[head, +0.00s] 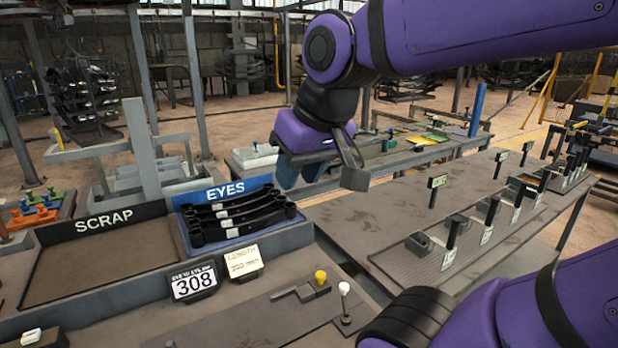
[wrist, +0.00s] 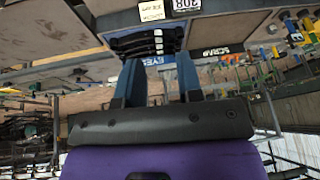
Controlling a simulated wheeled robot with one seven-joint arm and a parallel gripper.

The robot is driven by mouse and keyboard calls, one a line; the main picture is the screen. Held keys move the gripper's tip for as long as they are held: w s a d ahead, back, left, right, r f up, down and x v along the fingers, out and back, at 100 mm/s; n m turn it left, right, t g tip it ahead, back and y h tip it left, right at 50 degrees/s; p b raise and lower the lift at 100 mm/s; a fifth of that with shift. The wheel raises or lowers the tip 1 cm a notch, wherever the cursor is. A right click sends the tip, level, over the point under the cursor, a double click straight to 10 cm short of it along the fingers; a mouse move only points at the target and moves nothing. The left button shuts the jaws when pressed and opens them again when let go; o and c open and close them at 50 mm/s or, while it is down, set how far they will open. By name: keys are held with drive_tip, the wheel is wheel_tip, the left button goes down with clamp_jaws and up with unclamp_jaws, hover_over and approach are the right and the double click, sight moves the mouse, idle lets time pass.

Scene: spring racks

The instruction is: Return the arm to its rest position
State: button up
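My purple arm (head: 480,35) reaches in from the upper right in the head view, bent at the elbow. My gripper (head: 300,172) hangs above and behind the EYES tray (head: 303,222), clear of it. In the wrist view, the two blue fingers of my gripper (wrist: 157,72) stand apart with nothing held between them. Several black leaf springs (head: 240,215) with white tags lie stacked in the EYES tray. They also show beyond the fingers in the wrist view (wrist: 145,42).
An empty SCRAP tray (head: 95,262) adjoins the EYES tray on the left. A 308 display (head: 194,282) and a label card (head: 243,262) stand in front. A long bench (head: 385,215) with several posts and blocks extends right. Another cluttered table (head: 405,158) is behind.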

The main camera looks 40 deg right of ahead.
drive_tip(key=shift+s+f+n, duration=0.25)
drive_tip(key=shift+s+n, duration=0.35)
drive_tip(key=shift+s, duration=0.5)
idle(0.5)
